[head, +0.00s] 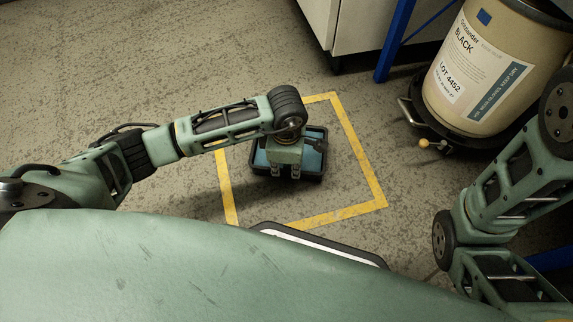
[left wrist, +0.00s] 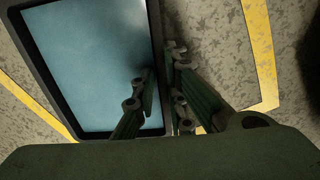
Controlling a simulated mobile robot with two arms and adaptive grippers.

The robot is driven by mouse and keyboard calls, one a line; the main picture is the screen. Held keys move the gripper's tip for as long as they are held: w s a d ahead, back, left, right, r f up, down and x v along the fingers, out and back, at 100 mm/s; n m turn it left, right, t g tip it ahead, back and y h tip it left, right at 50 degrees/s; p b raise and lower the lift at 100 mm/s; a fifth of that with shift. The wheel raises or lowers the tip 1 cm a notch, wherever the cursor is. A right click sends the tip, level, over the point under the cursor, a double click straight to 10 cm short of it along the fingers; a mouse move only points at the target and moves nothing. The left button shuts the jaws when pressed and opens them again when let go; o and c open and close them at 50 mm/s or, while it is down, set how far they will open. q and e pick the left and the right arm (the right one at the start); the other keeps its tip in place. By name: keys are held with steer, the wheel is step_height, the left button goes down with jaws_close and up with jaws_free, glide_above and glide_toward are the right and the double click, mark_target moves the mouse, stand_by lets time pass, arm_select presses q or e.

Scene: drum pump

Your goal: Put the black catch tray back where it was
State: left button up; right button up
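The black catch tray (head: 322,150) is a shallow rectangle with a black rim and a flat blue inside. It is over the floor inside a yellow taped outline (head: 373,180); I cannot tell whether it touches the floor. My left gripper (head: 286,173) is at its near rim. In the left wrist view the fingers (left wrist: 161,85) straddle the tray's rim (left wrist: 157,25), one inside and one outside, and look closed on it. My arm hides part of the tray. My right arm is at the right edge, its gripper out of view.
A beige drum (head: 490,75) labelled BLACK stands on a dark wheeled base (head: 430,125) at the upper right. A blue post (head: 395,40) and a pale cabinet (head: 350,30) stand at the back. The floor left of the outline is clear.

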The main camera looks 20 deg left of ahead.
arm_select(q)
steer(key=shift+o, duration=0.7)
step_height(320, 180, up, 12)
steer(key=p, duration=0.9)
steer(key=shift+s+r, duration=0.1)
